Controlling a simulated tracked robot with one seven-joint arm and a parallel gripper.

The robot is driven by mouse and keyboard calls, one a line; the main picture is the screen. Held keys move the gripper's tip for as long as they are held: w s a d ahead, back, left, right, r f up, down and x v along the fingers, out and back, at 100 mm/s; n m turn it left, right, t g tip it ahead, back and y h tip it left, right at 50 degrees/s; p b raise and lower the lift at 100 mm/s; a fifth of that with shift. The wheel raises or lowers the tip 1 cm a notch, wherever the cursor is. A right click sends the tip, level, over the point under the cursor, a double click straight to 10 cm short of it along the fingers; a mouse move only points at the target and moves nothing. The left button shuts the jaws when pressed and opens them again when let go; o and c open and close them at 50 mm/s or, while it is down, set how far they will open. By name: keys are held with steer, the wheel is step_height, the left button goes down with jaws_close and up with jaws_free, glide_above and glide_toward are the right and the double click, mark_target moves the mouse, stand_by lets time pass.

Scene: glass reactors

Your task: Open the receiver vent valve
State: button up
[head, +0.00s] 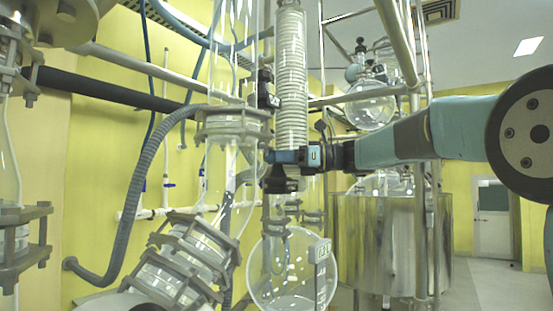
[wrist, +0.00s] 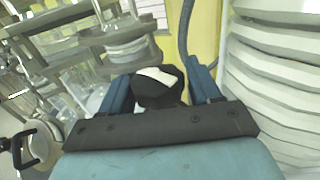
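My gripper (head: 284,157) reaches in from the right in the head view, with its blue fingers near the vertical glass column. In the wrist view my gripper (wrist: 162,92) has its two blue fingers well apart. A black knob-like part with a white mark (wrist: 158,78) lies between them, close to the left finger, with a thin gap at the right one. It may be the vent valve handle; I cannot be sure. In the head view a black fitting (head: 280,181) sits just below the fingers. The round glass receiver (head: 290,278) hangs below it.
A white ribbed coil column (head: 291,80) rises just beside my gripper, and fills the right of the wrist view (wrist: 285,70). A flanged glass joint (head: 232,124) is at left. A steel vessel (head: 385,240) stands behind. A grey hose (head: 143,190) curves down at left.

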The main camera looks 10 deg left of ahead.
steer(key=shift+s+d+r+t, duration=0.1)
steer(key=shift+d+r+t, duration=0.05)
steer(key=shift+r+t, duration=0.25)
